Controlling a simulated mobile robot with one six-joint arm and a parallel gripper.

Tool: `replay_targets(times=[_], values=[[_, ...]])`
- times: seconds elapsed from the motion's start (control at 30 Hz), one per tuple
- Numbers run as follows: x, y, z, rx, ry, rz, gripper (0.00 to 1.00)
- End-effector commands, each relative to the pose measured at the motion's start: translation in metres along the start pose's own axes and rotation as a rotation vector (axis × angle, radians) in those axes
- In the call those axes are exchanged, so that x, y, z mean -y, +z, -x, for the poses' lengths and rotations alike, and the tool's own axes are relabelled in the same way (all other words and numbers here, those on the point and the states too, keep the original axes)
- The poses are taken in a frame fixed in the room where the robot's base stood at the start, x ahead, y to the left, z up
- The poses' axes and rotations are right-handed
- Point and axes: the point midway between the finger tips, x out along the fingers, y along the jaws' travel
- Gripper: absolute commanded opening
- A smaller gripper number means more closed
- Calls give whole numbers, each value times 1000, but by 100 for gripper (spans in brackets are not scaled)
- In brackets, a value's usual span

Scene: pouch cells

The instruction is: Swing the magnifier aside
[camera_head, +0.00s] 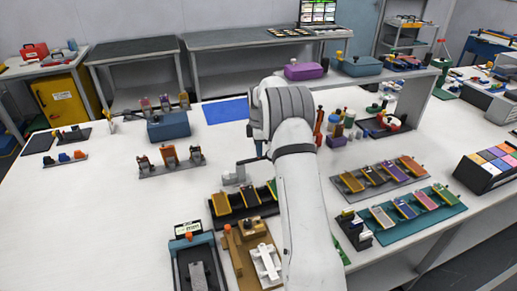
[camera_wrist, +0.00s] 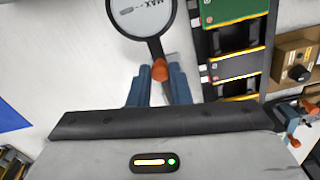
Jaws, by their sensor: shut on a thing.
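The magnifier (camera_wrist: 141,18) shows at the top of the wrist view as a round lens in a dark rim, with the word MAX visible through it. An orange knob (camera_wrist: 160,70) sits at the near end of its short dark handle. My gripper (camera_wrist: 158,78) has its blue fingers on either side of this handle by the knob and is shut on it. In the head view my arm hides the gripper and most of the magnifier area.
Right of the magnifier is a dark rack (camera_wrist: 209,40) with green and grey cells. Beyond it is a tan box with a black knob (camera_wrist: 299,72).

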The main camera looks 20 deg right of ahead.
Motion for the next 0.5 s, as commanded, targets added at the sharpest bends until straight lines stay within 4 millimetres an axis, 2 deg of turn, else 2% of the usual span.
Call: replay_targets(times=[0.1, 0.13, 0.3, 0.37, 0.5], values=[[-2, -1, 2, -1, 8, 0, 0], [-2, -1, 2, -1, 8, 0, 20], [-1, 0, 2, -1, 6, -1, 34], [-1, 0, 2, 0, 5, -1, 39], [-1, 0, 1, 0, 4, -1, 40]])
